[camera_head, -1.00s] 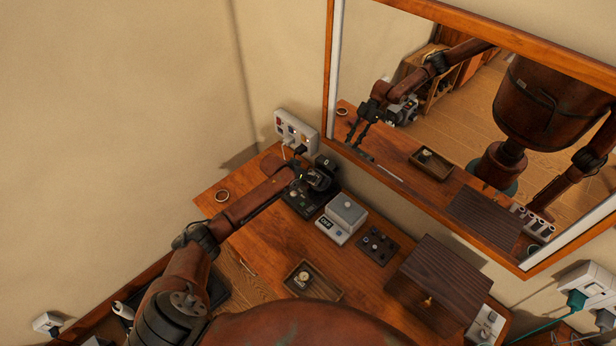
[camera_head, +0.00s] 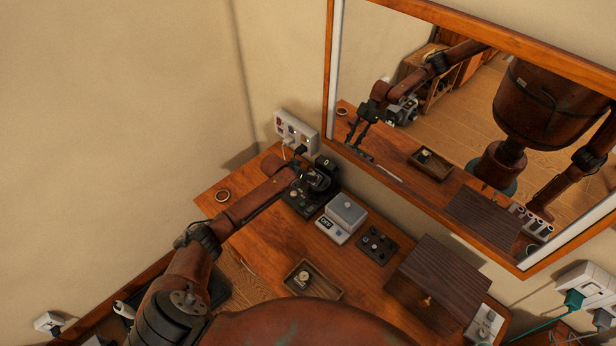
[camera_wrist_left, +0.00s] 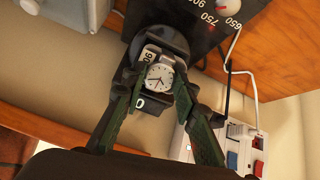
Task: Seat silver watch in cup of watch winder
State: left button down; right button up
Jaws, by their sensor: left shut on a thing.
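In the left wrist view, the silver watch (camera_wrist_left: 159,77), with its white dial facing the camera, sits between the two green-and-black fingers of my left gripper (camera_wrist_left: 160,92), which is shut on it. The dark round cup of the watch winder (camera_wrist_left: 157,38) is right behind the watch; I cannot tell how far the watch is inside it. In the head view my left gripper (camera_head: 316,182) is at the black winder base (camera_head: 300,203), by the wall, and hides most of the watch and cup. My right gripper is not in view.
A grey box with a display (camera_head: 342,219) and a black knob panel (camera_head: 377,245) stand right of the winder. A wooden tray (camera_head: 329,293) holding another watch lies nearer. A dark wooden box (camera_head: 440,275) is at right. A power strip (camera_head: 296,130) and mirror are behind.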

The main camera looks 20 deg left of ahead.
pick_arm(q)
jog(key=shift+r, duration=0.1)
jog(key=shift+b+x, duration=0.8)
jog(key=shift+x, duration=0.35)
dwell(0.9)
dwell(0.7)
jog(key=shift+w+d+f+b, duration=0.2)
jog(key=shift+w+f+b, duration=0.25)
jog(key=shift+f, duration=0.1)
dwell(1.2)
jog(key=c, duration=1.5)
grip_release()
jog(key=shift+o, duration=0.2)
jog(key=shift+s, duration=0.1)
jog(key=v, duration=1.2)
